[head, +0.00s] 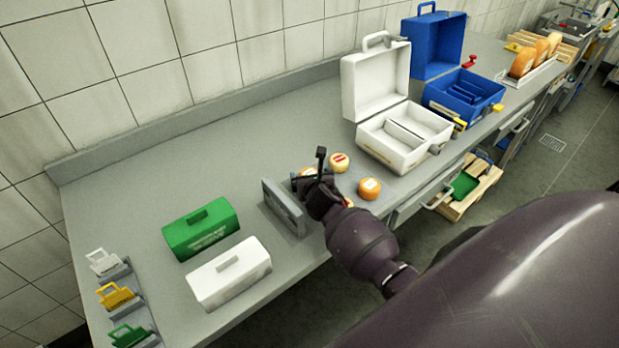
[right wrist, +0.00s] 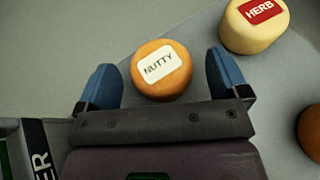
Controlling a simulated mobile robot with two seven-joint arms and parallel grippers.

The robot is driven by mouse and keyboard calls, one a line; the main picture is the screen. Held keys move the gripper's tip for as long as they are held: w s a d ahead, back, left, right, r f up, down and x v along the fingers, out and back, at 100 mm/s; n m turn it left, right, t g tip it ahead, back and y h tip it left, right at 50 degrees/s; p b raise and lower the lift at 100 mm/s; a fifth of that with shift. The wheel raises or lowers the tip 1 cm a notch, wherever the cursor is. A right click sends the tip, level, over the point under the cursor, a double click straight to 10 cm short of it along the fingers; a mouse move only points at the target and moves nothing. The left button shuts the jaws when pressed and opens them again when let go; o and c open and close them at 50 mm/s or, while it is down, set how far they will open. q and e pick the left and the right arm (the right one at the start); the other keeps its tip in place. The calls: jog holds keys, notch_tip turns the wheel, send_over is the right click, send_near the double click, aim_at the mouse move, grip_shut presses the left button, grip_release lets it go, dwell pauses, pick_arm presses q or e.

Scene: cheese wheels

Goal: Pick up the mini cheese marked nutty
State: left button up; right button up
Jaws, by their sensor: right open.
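The mini cheese marked nutty (right wrist: 160,88) is a small orange wheel with a white label, on the grey table. In the right wrist view it sits between the two blue fingertips of my right gripper (right wrist: 164,85), which is open. There are visible gaps between the cheese and both fingers. In the head view my right gripper (head: 312,180) is over the cheeses and mostly hides this one. A pale yellow cheese marked HERB (right wrist: 256,22) lies up and right of it. My left gripper is not in view.
Another orange cheese (head: 369,188) stands to the right near the table edge (head: 335,250). A grey upright plate (head: 284,207) is close left of the gripper. Green (head: 200,229) and white (head: 229,274) boxes lie further left; an open white case (head: 400,140) stands behind right.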

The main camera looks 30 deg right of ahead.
jog(key=shift+x, duration=0.85)
jog(key=c, duration=1)
jog(key=shift+r, duration=0.1)
jog(key=shift+c, duration=0.2)
